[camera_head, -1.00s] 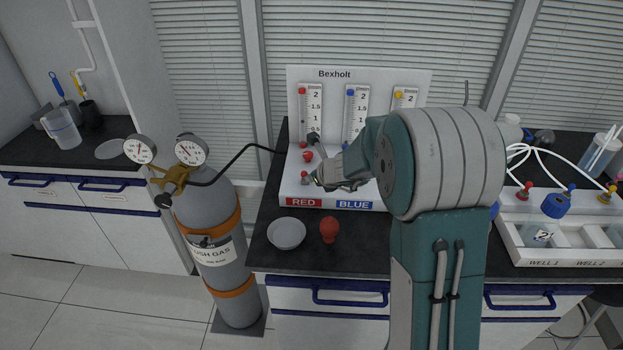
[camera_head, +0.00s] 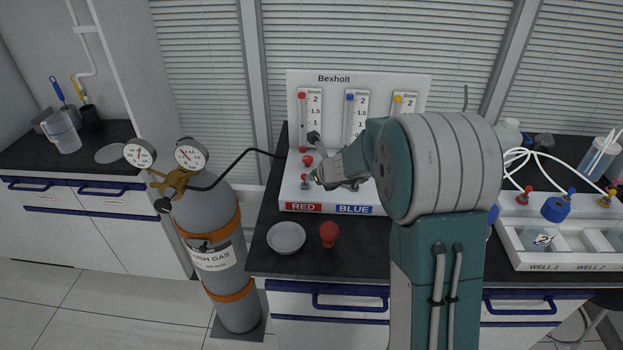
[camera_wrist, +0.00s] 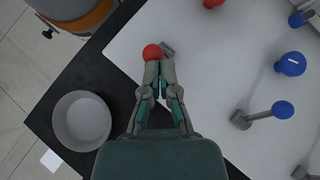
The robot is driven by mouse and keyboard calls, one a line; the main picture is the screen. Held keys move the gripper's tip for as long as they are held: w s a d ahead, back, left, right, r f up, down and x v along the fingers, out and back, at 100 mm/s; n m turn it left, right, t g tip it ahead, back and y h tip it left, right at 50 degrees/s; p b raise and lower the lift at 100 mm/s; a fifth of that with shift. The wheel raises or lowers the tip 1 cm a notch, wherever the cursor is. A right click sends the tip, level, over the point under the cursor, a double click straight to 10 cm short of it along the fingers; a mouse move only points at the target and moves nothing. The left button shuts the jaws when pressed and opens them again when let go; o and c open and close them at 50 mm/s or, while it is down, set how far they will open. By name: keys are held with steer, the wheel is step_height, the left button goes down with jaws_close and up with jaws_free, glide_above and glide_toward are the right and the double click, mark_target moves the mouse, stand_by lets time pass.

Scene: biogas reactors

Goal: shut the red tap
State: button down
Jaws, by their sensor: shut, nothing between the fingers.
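The red tap's round knob (camera_wrist: 153,52) shows just beyond my gripper's fingertips in the wrist view. Its grey body (camera_wrist: 168,48) shows right beside the knob. In the head view the red tap (camera_head: 306,178) sits above the RED label on the white Bexholt panel (camera_head: 290,197). My gripper (camera_wrist: 159,72) is shut and empty, with its fingertips at the near edge of the knob; I cannot tell whether they touch. In the head view my gripper (camera_head: 318,177) is just right of the tap. The red float (camera_head: 302,96) sits high in its tube.
A blue-knobbed tap (camera_wrist: 283,110) and a blue dial (camera_wrist: 291,64) stand right of my gripper. A red dial (camera_head: 307,160) is behind the red tap. A grey dish (camera_head: 286,237) and red bulb (camera_head: 328,234) stand in front. A gas cylinder (camera_head: 212,222) is left.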

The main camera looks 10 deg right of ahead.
steer(key=shift+w+r, duration=0.1)
steer(key=shift+w, duration=0.1)
steer(key=shift+w+d+r+m+g+y, duration=0.2)
steer(key=shift+w+g, duration=0.2)
steer(key=shift+g, duration=0.25)
steer(key=shift+w+d+r+m+g+y, duration=0.1)
steer(key=shift+w+m+g, duration=0.1)
steer(key=shift+w+g, duration=0.35)
steer(key=shift+w+d+m+g+y, duration=0.25)
steer(key=shift+w+g, duration=0.25)
steer(key=shift+g, duration=0.35)
steer(key=shift+w+d+m+g+y, duration=0.2)
steer(key=shift+w+g, duration=0.3)
steer(key=shift+g, duration=0.35)
steer(key=shift+r, duration=0.2)
steer(key=shift+a+r, duration=0.1)
steer(key=shift+r, duration=0.6)
steer(key=shift+s, duration=0.1)
